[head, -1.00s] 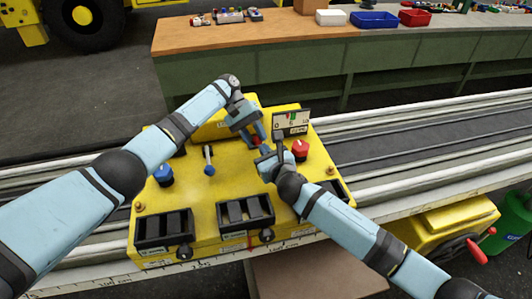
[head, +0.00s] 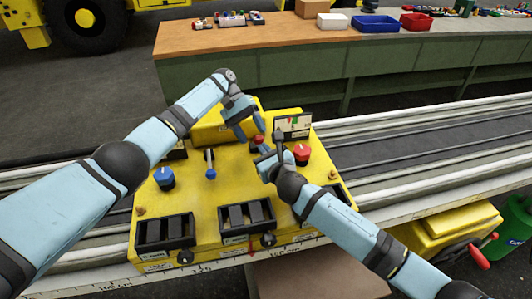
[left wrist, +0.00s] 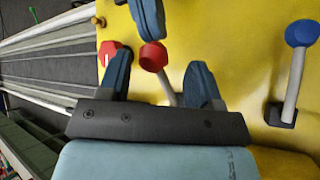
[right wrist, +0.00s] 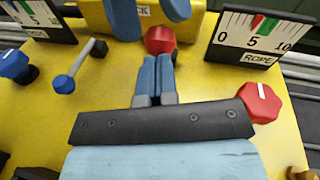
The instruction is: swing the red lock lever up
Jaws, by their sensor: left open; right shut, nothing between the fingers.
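The red lock lever (head: 257,140) is a red ball on a grey stem, standing on the yellow panel. In the left wrist view the red ball (left wrist: 152,55) and stem lie between my left gripper's fingers in the picture; the stem's base is hidden. My left gripper (head: 248,127) is open, just above and behind the lever in the head view, apart from the ball. My right gripper (head: 262,158) is shut and empty in front of the lever. In the right wrist view the red ball (right wrist: 160,39) shows just beyond its fingertips; contact cannot be told.
A red knob (head: 302,153) sits right of the lever, below a rope gauge (head: 292,126). A blue knob (head: 165,178) and a blue-tipped lever (head: 211,173) stand to the left. Black rocker switches (head: 246,214) line the front. A label ending in "CK" (right wrist: 144,11) is behind the lever.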

